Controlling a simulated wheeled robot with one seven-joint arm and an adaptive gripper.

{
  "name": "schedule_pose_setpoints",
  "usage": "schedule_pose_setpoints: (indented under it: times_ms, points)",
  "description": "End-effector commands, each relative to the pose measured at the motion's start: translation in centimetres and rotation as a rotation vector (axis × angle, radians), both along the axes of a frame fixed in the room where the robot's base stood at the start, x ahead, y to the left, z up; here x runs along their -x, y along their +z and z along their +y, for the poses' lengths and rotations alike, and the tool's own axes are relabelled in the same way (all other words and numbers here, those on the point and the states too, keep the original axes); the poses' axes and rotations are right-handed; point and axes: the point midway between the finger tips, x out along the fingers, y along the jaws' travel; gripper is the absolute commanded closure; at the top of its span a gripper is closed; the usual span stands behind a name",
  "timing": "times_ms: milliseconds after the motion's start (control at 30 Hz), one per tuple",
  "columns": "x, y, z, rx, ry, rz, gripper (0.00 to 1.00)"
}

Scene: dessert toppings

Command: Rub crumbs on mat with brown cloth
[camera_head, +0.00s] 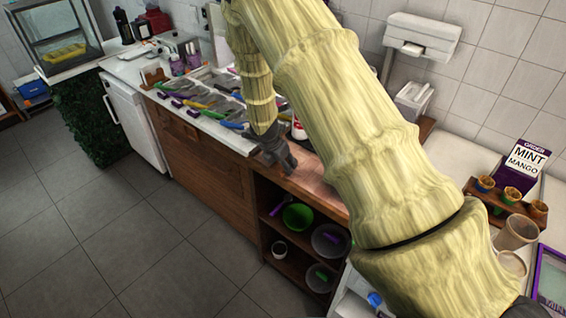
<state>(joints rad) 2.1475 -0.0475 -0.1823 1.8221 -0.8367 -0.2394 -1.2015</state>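My gripper (287,166) is dark grey and points down at the front edge of the wooden counter, left of my large pale yellow arm links. It is small in view, and I cannot tell whether its fingers are open or shut or hold anything. A pinkish-brown surface (318,183) lies on the counter just right of the gripper, partly hidden by my arm; I cannot tell whether it is the mat. I cannot make out the brown cloth or any crumbs. My arm hides much of the counter behind it.
Topping trays with coloured utensils (215,108) fill the counter to the left. Open shelves below hold a green bowl (297,217) and other bowls. At right stand a MINT MANGO order box (522,165) and cups (515,232). The tiled floor (150,250) at left is clear.

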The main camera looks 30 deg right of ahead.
Motion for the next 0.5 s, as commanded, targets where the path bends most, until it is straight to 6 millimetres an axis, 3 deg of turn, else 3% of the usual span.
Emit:
schedule_pose_setpoints:
  times_ms: [500]
  points:
    - [0.01,-0.83,0.00,0.000,0.000,0.000,0.66]
